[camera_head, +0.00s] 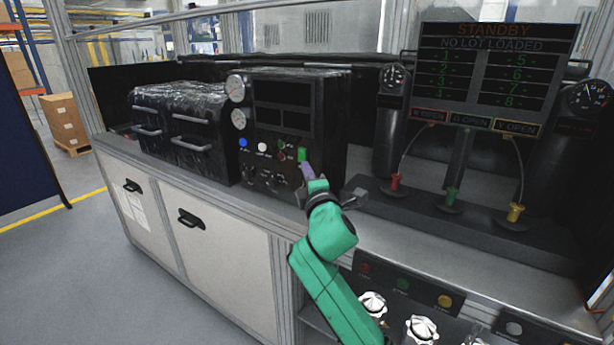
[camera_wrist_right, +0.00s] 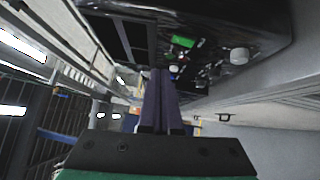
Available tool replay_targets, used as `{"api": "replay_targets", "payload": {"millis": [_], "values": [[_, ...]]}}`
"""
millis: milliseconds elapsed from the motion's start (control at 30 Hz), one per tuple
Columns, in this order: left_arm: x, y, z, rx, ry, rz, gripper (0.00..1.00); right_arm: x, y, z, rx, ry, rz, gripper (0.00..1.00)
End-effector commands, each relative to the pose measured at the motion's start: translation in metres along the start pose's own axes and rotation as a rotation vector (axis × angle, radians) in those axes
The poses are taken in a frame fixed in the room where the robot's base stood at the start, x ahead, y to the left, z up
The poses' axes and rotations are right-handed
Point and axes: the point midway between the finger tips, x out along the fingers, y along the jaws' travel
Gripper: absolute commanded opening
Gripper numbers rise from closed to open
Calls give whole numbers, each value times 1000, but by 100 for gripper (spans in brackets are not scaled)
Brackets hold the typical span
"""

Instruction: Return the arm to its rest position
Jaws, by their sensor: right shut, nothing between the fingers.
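My right arm (camera_head: 333,262) is green and reaches up from the bottom of the head view. Its gripper (camera_head: 307,170) has purple fingers and is in front of the black control box (camera_head: 322,105), close to the green button (camera_head: 302,155) on its panel. In the right wrist view the two purple fingers (camera_wrist_right: 161,90) lie together, with nothing between them. The green button (camera_wrist_right: 183,41) shows just beyond them there; I cannot tell whether they touch the panel. My left gripper is not in view.
A black cabinet with drawers (camera_head: 185,125) stands left of the control box. A dark display (camera_head: 492,70) reading STANDBY stands at the right, above red (camera_head: 396,182), green (camera_head: 450,195) and yellow (camera_head: 515,211) fittings. White knobs (camera_head: 421,329) are near the forearm. The floor at left is open.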

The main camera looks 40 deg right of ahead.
Motion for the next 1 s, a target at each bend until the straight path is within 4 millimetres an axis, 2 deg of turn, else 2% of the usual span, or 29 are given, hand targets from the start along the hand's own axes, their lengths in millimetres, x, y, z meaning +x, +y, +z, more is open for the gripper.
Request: {"api": "replay_targets", "payload": {"millis": [233, 533, 567, 633, 667, 767, 800, 867, 900, 967, 1000], "values": [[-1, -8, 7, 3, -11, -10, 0, -1, 1, 0, 0, 0, 0, 0], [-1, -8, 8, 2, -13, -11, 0, -1, 0, 0, 1, 1, -1, 0], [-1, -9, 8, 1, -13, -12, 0, 0, -2, -1, 2, 2, -5, 0], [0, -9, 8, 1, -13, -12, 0, 4, -19, -5, 16, 13, -38, 0], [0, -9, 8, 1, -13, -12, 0, 6, -33, -9, 28, 22, -62, 0], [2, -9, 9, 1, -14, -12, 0, 13, -104, -26, 91, 57, -194, 0], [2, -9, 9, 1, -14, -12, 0, 13, -141, -33, 124, 71, -262, 0], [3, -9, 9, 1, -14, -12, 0, 7, -198, -44, 182, 84, -368, 0], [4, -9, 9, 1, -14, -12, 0, 0, -236, -50, 219, 89, -438, 0], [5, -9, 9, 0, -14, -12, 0, -16, -291, -58, 276, 87, -542, 0], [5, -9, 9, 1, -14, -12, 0, -30, -326, -63, 314, 82, -610, 0]]}}
